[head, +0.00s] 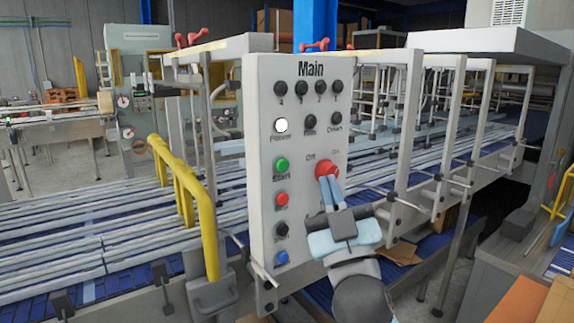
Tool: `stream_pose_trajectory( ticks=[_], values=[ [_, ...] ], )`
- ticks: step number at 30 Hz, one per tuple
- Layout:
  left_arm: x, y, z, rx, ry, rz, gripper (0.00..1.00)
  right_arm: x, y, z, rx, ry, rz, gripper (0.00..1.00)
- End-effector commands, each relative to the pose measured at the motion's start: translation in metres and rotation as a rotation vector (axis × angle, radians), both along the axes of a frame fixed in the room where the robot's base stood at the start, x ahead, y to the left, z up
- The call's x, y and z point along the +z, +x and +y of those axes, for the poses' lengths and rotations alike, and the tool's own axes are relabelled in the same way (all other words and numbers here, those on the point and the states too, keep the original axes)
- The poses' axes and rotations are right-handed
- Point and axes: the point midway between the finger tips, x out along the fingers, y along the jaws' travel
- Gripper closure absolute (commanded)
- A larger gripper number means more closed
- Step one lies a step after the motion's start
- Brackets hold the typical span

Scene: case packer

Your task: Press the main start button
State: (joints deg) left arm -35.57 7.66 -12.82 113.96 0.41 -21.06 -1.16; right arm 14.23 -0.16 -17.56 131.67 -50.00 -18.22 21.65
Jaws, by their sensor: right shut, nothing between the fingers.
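The white control panel (261,90), labelled "Main", stands upright in the middle of the head view. The green button (281,164), labelled "Start", is on its left column, below a lit white button (281,125) labelled "Power". My right gripper (329,186) is shut with nothing in it. Its fingertips overlap the lower part of the red Off/On switch (325,168), to the right of the green button. I cannot tell whether they touch it. The green button is fully in view and clear of the gripper. My left gripper is not in view.
A red button (281,199), a black button (281,229) and a blue button (281,257) sit below the green one. A yellow guard rail (206,225) stands left of the panel. Conveyor rollers (90,243) run behind it. Metal posts (403,140) stand to the right.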

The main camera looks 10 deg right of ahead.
Motion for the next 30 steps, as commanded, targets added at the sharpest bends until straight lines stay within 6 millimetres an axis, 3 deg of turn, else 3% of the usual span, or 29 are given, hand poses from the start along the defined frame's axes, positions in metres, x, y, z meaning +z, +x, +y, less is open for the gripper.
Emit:
stream_pose_trajectory(
  ticks=[8, 24, 30],
  values=[
    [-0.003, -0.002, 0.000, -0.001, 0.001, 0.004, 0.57, -0.001, 0.005, 0.002, 0.000, 0.000, 0.000, 1.00],
    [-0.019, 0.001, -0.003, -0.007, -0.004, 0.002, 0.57, -0.003, 0.069, 0.025, 0.000, 0.000, 0.002, 1.00],
    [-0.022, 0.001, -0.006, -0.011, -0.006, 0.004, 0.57, -0.002, 0.081, 0.029, 0.000, 0.001, 0.002, 1.00]
  ],
)
